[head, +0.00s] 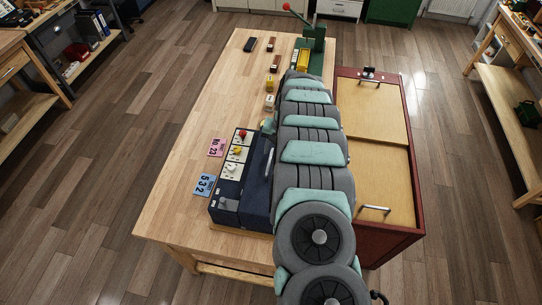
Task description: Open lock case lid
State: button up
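A dark blue case (257,205) stands on the wooden workbench, left of my arm. Its left part carries pale panels with a red knob (243,134), a yellow knob (237,151) and other small controls. A thin silver bar (269,161) shows on its right part, next to my arm. I take this to be the lock case; I cannot clearly make out the lid or its state. My arm hides the case's right side. My gripper is not visible; my own arm links cover the area where it may be.
Small blocks and a green press with a red-tipped lever (314,32) stand farther back. A red-framed cabinet (392,243) with handles is at the right. The bench's left side is clear.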

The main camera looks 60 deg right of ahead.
aim_at(270, 160)
jog(key=f, duration=0.4)
jog(key=shift+w+f, duration=0.1)
jog(key=shift+w, duration=0.25)
jog(key=shift+w+a+f, duration=0.15)
jog(key=shift+f, duration=0.35)
jog(key=shift+c, duration=0.4)
grip_shut()
dwell(0.5)
